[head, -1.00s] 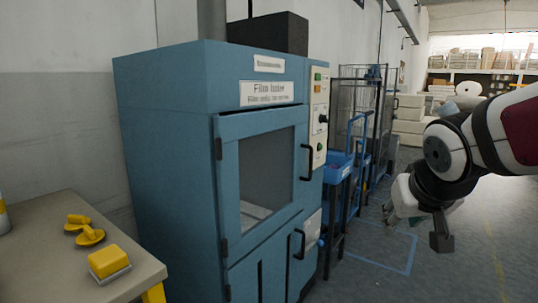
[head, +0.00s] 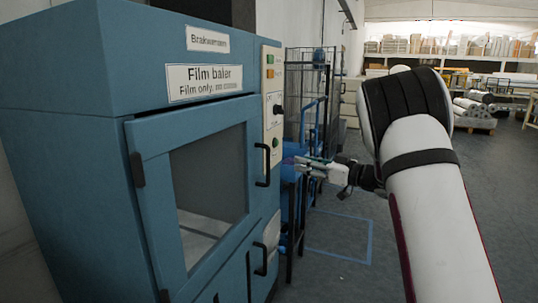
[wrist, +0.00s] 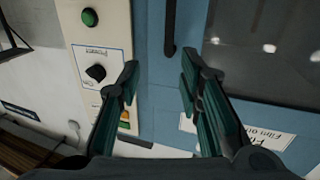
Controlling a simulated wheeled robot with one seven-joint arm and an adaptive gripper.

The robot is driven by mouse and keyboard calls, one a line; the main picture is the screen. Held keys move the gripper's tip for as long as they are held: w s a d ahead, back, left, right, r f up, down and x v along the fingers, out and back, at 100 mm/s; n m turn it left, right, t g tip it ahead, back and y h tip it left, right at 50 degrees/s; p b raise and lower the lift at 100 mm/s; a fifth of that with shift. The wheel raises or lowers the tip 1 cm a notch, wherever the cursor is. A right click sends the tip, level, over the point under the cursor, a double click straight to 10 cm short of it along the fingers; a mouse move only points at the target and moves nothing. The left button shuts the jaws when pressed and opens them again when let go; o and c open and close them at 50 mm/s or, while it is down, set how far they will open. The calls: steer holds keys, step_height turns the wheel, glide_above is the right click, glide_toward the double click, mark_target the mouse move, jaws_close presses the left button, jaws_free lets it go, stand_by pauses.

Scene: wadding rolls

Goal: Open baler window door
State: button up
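The blue film baler (head: 60,130) fills the left of the head view. Its window door (head: 160,200) has a dark glass pane, hinges on the left and a black bar handle (head: 263,165) on the right edge; it looks closed. My gripper (head: 298,165) is just right of the handle in the head view, pointing toward the baler. In the wrist view my gripper (wrist: 160,75) is open and empty, its two fingers spread. The handle (wrist: 169,28) shows ahead in the gap between the fingers, not visibly touched.
A control panel (head: 272,105) with buttons and a knob is beside the door. A second black handle (head: 260,258) is on the lower door. A wire cage (head: 305,90) and blue equipment stand behind my gripper. Open floor (head: 345,220) lies to the right.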

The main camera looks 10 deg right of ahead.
steer(key=shift+n+g+y, duration=0.3)
steer(key=shift+y, duration=0.2)
steer(key=b+x, duration=0.1)
steer(key=x, duration=0.3)
steer(key=f+b+x, duration=0.1)
steer(key=x, duration=0.4)
steer(key=b+x, duration=0.1)
steer(key=x, duration=0.4)
steer(key=shift+a+f, duration=0.15)
steer(key=shift+a, duration=0.05)
steer(key=shift+s, duration=0.1)
jaws_close()
